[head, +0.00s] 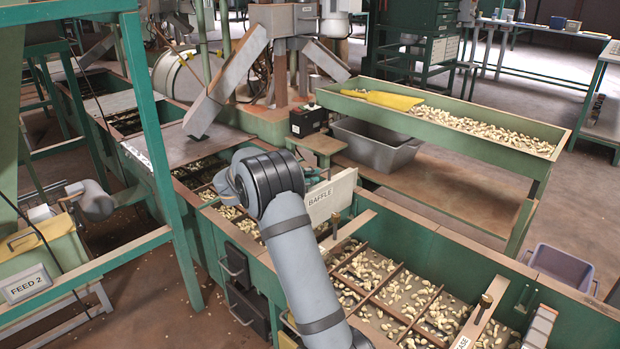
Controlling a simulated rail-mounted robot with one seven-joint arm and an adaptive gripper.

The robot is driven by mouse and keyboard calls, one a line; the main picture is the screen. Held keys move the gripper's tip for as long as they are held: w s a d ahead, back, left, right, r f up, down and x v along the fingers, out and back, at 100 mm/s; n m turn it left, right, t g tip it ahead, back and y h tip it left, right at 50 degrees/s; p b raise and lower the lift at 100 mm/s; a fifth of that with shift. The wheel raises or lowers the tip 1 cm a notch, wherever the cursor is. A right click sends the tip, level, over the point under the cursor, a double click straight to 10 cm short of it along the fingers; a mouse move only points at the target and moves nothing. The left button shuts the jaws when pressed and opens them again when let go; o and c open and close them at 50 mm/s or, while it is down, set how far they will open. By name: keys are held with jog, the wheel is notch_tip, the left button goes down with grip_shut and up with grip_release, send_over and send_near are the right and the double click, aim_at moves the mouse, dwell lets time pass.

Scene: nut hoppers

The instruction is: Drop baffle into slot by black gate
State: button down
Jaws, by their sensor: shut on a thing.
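The baffle (332,197) is a pale upright plate lettered BAFFLE, over the long green hopper (440,240). My gripper (312,178) is mostly hidden behind my grey arm; the part that shows is at the baffle's upper left edge, shut on it. The baffle's lower left is covered by my arm, and I cannot tell whether its bottom edge touches the hopper's dividers. Black gates (246,308) with handles are on the hopper's near side, left of my arm. The slot by them is hidden from this view.
Brown dividers (388,283) split the nut-filled hopper. A green trough (470,125) of nuts, a grey tub (375,148) and a green frame post (160,160) stand around. FEED 2 (28,284) is at left.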

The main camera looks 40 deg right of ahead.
jog(key=shift+f+b, duration=1.45)
jog(key=shift+b, duration=1.2)
jog(key=shift+f, duration=0.15)
jog(key=shift+f+b, duration=0.85)
jog(key=shift+b, duration=0.5)
jog(key=shift+f+b, duration=0.35)
jog(key=shift+b, duration=0.15)
jog(key=shift+f+b, duration=3.2)
jog(key=shift+b, duration=0.95)
jog(key=shift+f, duration=0.1)
jog(key=c, duration=1.8)
grip_release()
jog(key=shift+o, duration=0.2)
